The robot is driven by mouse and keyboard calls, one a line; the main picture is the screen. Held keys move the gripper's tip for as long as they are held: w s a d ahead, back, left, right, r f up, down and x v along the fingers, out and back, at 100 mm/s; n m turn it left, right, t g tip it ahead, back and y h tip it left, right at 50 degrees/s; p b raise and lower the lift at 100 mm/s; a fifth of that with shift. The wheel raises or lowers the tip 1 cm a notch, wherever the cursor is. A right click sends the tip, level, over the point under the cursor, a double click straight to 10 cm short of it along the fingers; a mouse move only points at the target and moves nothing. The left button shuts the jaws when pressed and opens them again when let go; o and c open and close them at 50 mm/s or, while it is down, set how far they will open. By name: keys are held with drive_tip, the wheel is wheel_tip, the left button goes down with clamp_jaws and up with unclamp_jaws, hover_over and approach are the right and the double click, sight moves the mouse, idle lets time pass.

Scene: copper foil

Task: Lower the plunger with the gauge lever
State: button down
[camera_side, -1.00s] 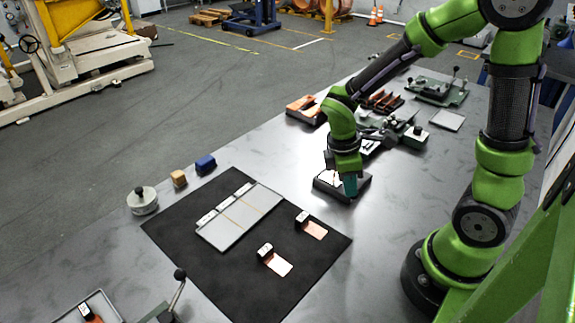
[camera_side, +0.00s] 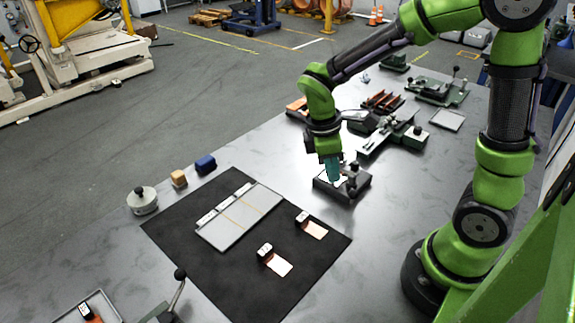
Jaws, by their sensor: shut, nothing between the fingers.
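A low dark block-like device (camera_side: 348,193) stands on the table just beyond the right corner of the black mat. A small dark upright part with a knob (camera_side: 353,172) shows on it; it may be the gauge lever, but I cannot tell for certain. The plunger cannot be made out. My gripper (camera_side: 333,178), with teal fingers, points down over the left part of this device, left of the upright part. It is shut with nothing held. Whether the fingertips touch the device cannot be told.
The black mat (camera_side: 275,290) holds a grey panel (camera_side: 242,222) and two copper pieces with dark clips (camera_side: 280,267) (camera_side: 314,230). A lever fixture (camera_side: 172,305) stands front left. Green fixtures (camera_side: 437,92) and orange-brown parts stand at the back.

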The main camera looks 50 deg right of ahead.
drive_tip(key=d+v, duration=0.1)
drive_tip(key=v, duration=0.6)
drive_tip(key=shift+a+r, duration=0.2)
drive_tip(key=shift+a, duration=0.25)
